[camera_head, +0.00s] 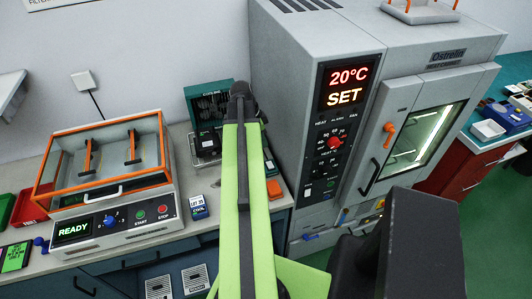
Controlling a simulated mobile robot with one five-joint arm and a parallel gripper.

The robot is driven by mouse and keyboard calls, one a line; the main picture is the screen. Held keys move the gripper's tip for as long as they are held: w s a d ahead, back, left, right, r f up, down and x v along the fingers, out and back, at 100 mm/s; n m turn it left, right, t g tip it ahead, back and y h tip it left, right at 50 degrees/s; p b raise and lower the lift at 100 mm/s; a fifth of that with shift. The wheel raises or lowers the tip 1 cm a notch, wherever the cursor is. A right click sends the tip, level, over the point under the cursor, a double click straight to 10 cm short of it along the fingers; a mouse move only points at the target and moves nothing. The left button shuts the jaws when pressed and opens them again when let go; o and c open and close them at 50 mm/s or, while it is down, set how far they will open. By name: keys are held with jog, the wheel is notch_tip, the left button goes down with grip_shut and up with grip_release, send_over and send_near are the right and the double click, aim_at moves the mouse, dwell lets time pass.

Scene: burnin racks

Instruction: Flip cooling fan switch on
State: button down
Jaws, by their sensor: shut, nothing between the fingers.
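My green arm reaches up the middle of the view, and my gripper (240,90), dark and shut with nothing in it, is at its far end. It is in front of a dark green unit (206,98) with round dark shapes like fans, at the back of the bench. The arm hides part of this unit. A switch marked for the cooling fan cannot be made out. The tall grey oven (300,95) on the right has a control panel (332,140) with a red knob and small controls; its display reads 20°C SET. I cannot tell whether my gripper touches anything.
An orange-framed clear-lidded machine (110,180) showing READY stands on the bench (170,250) at left. A small blue-and-white labelled box (198,207) lies between it and my arm. Red and green bins are at far left. Green floor shows at right.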

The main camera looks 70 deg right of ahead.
aim_at(272, 167)
jog(key=b+x, duration=0.8)
jog(key=a+b+x, duration=0.1)
jog(key=b+x, duration=0.3)
jog(key=x, duration=0.1)
jog(key=shift+w+f, duration=0.15)
jog(key=shift+w, duration=0.25)
jog(key=shift+f, duration=0.1)
